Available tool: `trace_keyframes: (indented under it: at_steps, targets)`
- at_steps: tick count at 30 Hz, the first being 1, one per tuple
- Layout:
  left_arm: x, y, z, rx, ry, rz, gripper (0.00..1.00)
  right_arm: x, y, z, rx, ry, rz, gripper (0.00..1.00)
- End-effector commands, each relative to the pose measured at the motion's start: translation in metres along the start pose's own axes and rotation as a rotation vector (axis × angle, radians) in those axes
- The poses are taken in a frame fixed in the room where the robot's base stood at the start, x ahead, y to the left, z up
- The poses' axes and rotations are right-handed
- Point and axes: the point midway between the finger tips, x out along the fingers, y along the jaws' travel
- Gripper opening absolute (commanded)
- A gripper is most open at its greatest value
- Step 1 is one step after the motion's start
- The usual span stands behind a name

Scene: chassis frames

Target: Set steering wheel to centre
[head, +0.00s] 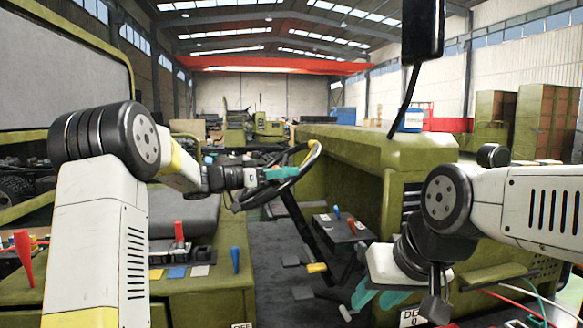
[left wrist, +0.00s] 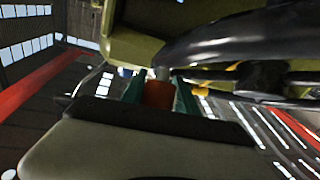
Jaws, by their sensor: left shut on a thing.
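The steering wheel (head: 290,180) is a tilted dark ring with a yellow section (head: 312,154) on its upper right rim. My left gripper (head: 275,173) has teal fingers and reaches its left side from the left. In the left wrist view, the fingers (left wrist: 160,92) are shut on a red knob (left wrist: 158,94) with a grey stub beyond it, close beside the dark rim (left wrist: 225,40). The fingers and wrist hide part of the wheel in the head view. My right gripper (head: 377,297) points down at lower right, its teal fingers apart and empty.
A green hood (head: 380,148) stands behind and right of the wheel. A small panel with blue and red levers (head: 345,226) is right of the column. A side console (head: 190,285) with levers is at lower left. A black mirror (head: 423,30) hangs at upper right. Loose wires lie at lower right.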

Motion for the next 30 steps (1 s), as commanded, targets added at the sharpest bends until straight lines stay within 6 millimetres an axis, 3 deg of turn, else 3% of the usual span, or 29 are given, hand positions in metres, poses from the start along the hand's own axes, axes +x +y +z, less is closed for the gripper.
trace_keyframes:
  at_steps: [9, 10, 13, 23, 30]
  targets:
    - [0.001, 0.005, -0.001, 0.01, 0.006, 0.031, 0.0, 0.0, 0.0, 0.0, 0.0, 0.0, 0.0, 0.36]
    - [0.001, 0.005, -0.001, 0.01, 0.006, 0.031, 0.38, 0.0, 0.0, 0.0, 0.0, 0.0, 0.0, 0.36]
    - [0.001, 0.005, -0.001, 0.01, 0.005, 0.029, 0.54, 0.0, 0.0, 0.0, 0.0, 0.0, 0.0, 0.36]
    - [-0.004, 0.002, 0.001, 0.009, 0.003, 0.02, 0.54, 0.0, 0.0, 0.0, 0.0, 0.0, 0.0, 0.36]
    - [-0.041, 0.0, 0.001, 0.009, 0.003, 0.018, 0.54, 0.0, 0.0, 0.0, 0.0, 0.0, 0.0, 0.36]
